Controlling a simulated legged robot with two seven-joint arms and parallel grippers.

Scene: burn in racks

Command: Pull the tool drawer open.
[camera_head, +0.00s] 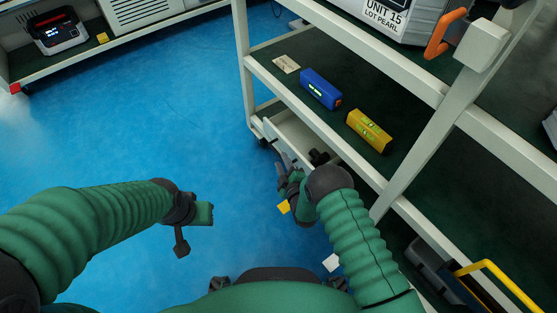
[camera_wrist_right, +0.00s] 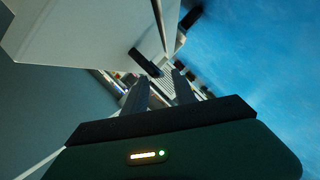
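The tool drawer (camera_head: 291,128) is a pale, long front under the middle shelf of the rack, partly hidden by my right arm. In the right wrist view a pale panel (camera_wrist_right: 85,30) carries a dark bar handle (camera_wrist_right: 145,62). My right gripper (camera_head: 285,168) is beside the drawer front. In the wrist view its two fingers (camera_wrist_right: 160,85) are apart, with the handle's near end just ahead of the gap; I cannot tell whether they touch it. My left gripper (camera_head: 192,222) hangs over the blue floor, away from the rack; its finger opening is unclear.
A blue device (camera_head: 320,89) and a yellow device (camera_head: 369,131) lie on the shelf above the drawer. A rack post (camera_head: 430,130) stands at the right. A yellow handle (camera_head: 500,285) sticks up lower right. The blue floor (camera_head: 170,120) at left is clear.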

